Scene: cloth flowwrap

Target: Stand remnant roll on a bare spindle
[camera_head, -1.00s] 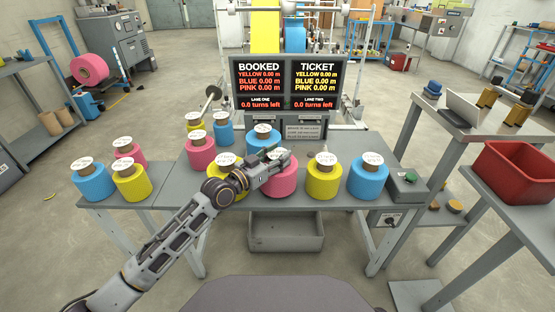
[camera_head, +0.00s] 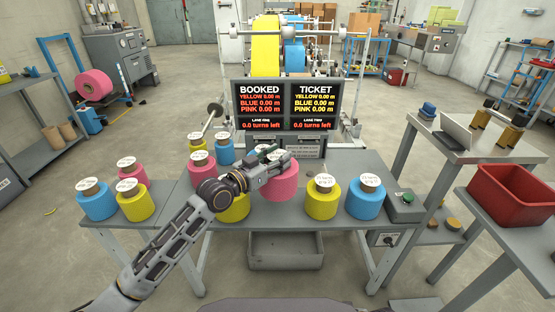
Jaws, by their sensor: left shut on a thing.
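My left gripper (camera_head: 276,160) is shut on a pink roll (camera_head: 281,183) at the middle of the table and holds it near its top. The roll looks raised a little off the tabletop. On the same table stand a yellow roll (camera_head: 321,204) and a blue roll (camera_head: 365,203) to its right, and a yellow roll (camera_head: 236,210) partly behind my arm. A pink roll (camera_head: 202,166) and a blue roll (camera_head: 225,153) stand further back left. Each has a white written label on top. I cannot make out a bare spindle. My right gripper is not in view.
A lower left bench (camera_head: 150,231) holds blue (camera_head: 96,204), yellow (camera_head: 137,207) and pink (camera_head: 131,173) rolls. A screen (camera_head: 290,105) stands behind the table. A green-button box (camera_head: 405,206) sits at its right end. A red bin (camera_head: 508,195) is further right.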

